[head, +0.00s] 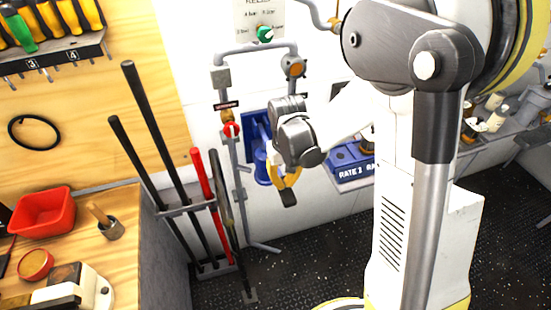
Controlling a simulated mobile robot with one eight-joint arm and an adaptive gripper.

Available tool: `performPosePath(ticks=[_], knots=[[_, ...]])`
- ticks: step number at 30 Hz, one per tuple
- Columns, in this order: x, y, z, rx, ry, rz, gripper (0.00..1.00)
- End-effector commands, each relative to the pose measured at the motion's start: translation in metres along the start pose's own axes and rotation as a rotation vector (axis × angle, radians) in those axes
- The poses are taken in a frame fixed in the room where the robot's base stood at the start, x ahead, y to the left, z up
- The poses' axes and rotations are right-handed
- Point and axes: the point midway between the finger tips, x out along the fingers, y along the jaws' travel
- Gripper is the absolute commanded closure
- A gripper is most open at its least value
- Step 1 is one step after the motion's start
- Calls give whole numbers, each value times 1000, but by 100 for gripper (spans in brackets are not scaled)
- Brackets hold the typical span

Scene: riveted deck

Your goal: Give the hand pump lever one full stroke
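What looks like the hand pump is a blue body (262,168) in front of a blue wall plate (252,124), among grey pipes. My gripper (286,184), with yellow and black fingers, is just right of the blue body and partly in front of it in the head view. I cannot tell whether it touches the pump. The pump's lever is not clearly visible; my gripper and wrist cover part of that area. The opening between the fingers is too small and too hidden to tell if they hold anything.
A rack (190,204) with upright black bars and a red bar (204,175) stands left of the pump. A wooden bench (125,255) carries a red bin (42,212). A blue box (350,167) is right of my wrist. Dark floor below the pump is mostly open.

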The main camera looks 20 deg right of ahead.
Motion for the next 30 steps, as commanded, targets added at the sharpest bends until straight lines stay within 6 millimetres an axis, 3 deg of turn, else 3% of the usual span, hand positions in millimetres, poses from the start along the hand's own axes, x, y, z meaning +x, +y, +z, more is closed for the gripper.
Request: performPosePath(ticks=[9,14,30], knots=[[33,0,0,0,0,0,100],[20,0,0,0,0,0,100],[-53,0,0,0,1,0,100]])
